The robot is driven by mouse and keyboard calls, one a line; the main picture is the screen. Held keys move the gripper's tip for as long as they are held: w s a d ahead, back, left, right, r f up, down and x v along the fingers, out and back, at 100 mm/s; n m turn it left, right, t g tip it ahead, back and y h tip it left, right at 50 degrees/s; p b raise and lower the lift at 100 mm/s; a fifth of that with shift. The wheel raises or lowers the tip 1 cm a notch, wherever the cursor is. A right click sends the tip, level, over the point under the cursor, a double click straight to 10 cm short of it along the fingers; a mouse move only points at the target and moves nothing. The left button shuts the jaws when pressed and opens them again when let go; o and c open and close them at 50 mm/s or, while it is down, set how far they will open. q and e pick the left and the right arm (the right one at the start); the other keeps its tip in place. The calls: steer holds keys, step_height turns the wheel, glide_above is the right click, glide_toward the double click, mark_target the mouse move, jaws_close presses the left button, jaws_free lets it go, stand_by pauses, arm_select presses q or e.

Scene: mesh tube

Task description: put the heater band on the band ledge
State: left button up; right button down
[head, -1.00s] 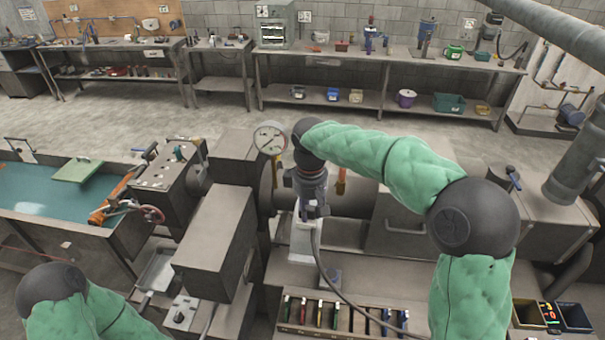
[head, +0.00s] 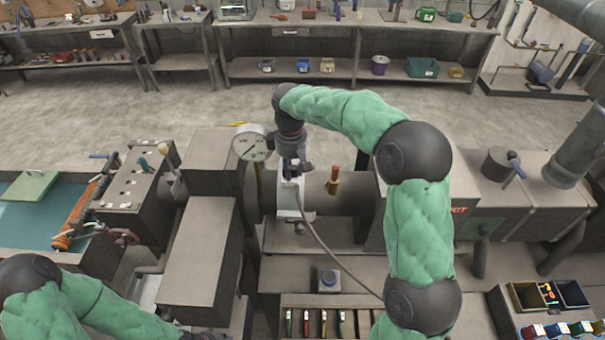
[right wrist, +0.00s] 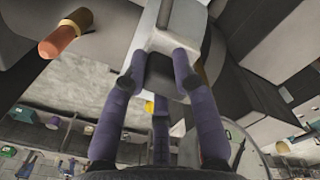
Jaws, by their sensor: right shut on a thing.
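The heater band shows as a pale grey box-like piece (head: 290,203) with a dark cable, against the dark horizontal barrel (head: 357,203). My right gripper (head: 291,176) is above it, shut on it. In the right wrist view, the fingers press on the pale piece (right wrist: 178,40), and a dark curved part shows beside it. I cannot tell whether the band touches the barrel. I cannot pick out the band ledge with certainty.
A dial gauge (head: 252,146) stands close left of my right gripper, and an orange-topped fitting (head: 334,180) rises on its right. A rack of coloured-handled tools (head: 325,322) and a small blue-topped item (head: 329,280) are nearer me. A large grey box (head: 199,250) stands left.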

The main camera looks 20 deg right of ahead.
steer(key=w+d+f, duration=0.2)
steer(key=w+d+f+p, duration=0.1)
steer(key=w+d+f, duration=0.1)
steer(key=d+f, duration=0.1)
steer(key=shift+w+f+p, duration=0.2)
steer(key=shift+f+p, duration=0.1)
steer(key=shift+f, duration=0.05)
steer(key=shift+w+d+f, duration=0.15)
steer(key=shift+f, duration=0.25)
step_height(320, 180, down, 3)
steer(key=shift+w+d+f+p, duration=0.1)
steer(key=shift+w+p, duration=0.05)
steer(key=shift+p, duration=0.6)
steer(key=c, duration=1.4)
jaws_free()
steer(key=shift+f, duration=0.25)
steer(key=o, duration=0.4)
steer(key=shift+s, duration=0.2)
steer(key=shift+r, duration=0.1)
